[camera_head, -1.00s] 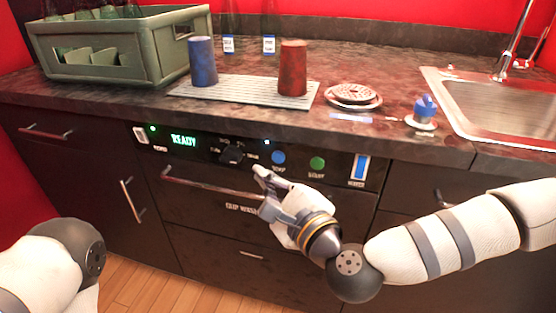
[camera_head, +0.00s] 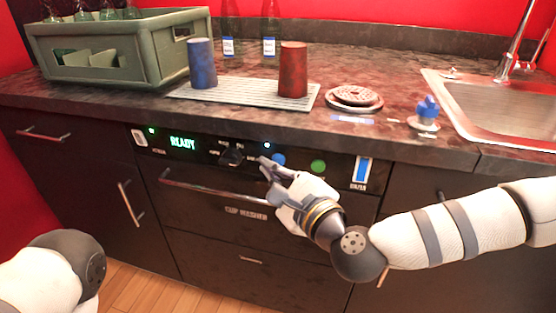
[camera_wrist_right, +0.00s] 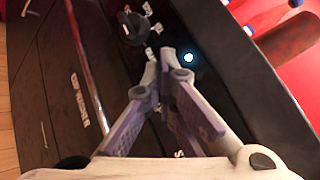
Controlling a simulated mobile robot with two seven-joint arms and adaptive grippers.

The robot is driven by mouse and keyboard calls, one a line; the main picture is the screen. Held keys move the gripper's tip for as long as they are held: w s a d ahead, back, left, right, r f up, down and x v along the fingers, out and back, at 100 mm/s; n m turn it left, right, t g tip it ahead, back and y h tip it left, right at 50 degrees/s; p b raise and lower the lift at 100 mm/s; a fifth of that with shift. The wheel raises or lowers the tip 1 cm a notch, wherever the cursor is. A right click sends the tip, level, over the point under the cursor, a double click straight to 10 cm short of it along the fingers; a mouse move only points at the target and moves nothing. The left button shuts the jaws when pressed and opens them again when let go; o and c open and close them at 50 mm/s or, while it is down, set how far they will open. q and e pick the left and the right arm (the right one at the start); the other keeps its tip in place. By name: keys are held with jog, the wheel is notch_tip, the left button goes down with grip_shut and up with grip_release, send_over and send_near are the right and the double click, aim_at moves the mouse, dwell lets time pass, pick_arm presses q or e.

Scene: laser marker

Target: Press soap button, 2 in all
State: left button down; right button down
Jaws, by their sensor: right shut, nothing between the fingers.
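The blue soap button (camera_head: 278,159) is on the black control panel (camera_head: 345,168) of the cup washer, below a small lit indicator (camera_head: 267,146). My right gripper (camera_head: 266,165) is shut and empty, its fingertips just left of and close to the blue button. I cannot tell whether they touch it. In the right wrist view the closed fingers (camera_wrist_right: 163,62) point at the panel, with the glowing indicator (camera_wrist_right: 188,57) near the tips; the button is hidden there. My left gripper is out of view; only part of that arm shows at lower left.
A green button (camera_head: 318,166), a black knob (camera_head: 232,156) and a READY display (camera_head: 184,143) share the panel. A drawer handle (camera_head: 205,186) sticks out below. Blue (camera_head: 202,63) and red (camera_head: 293,69) cups stand on a grey rack (camera_head: 240,94) above.

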dwell(0.8)
jog(key=shift+w+d, duration=0.1)
jog(key=shift+w, duration=0.35)
jog(key=shift+w+d, duration=0.15)
jog(key=shift+w, duration=0.2)
dwell(0.4)
jog(key=shift+s, duration=0.1)
jog(key=shift+s+a, duration=0.25)
jog(key=shift+s, duration=0.45)
jog(key=shift+s, duration=0.1)
jog(key=s, duration=0.1)
jog(key=s+a, duration=0.1)
jog(key=s, duration=0.1)
jog(key=s+p, duration=0.1)
jog(key=shift+s+a, duration=0.25)
jog(key=shift+a, duration=0.05)
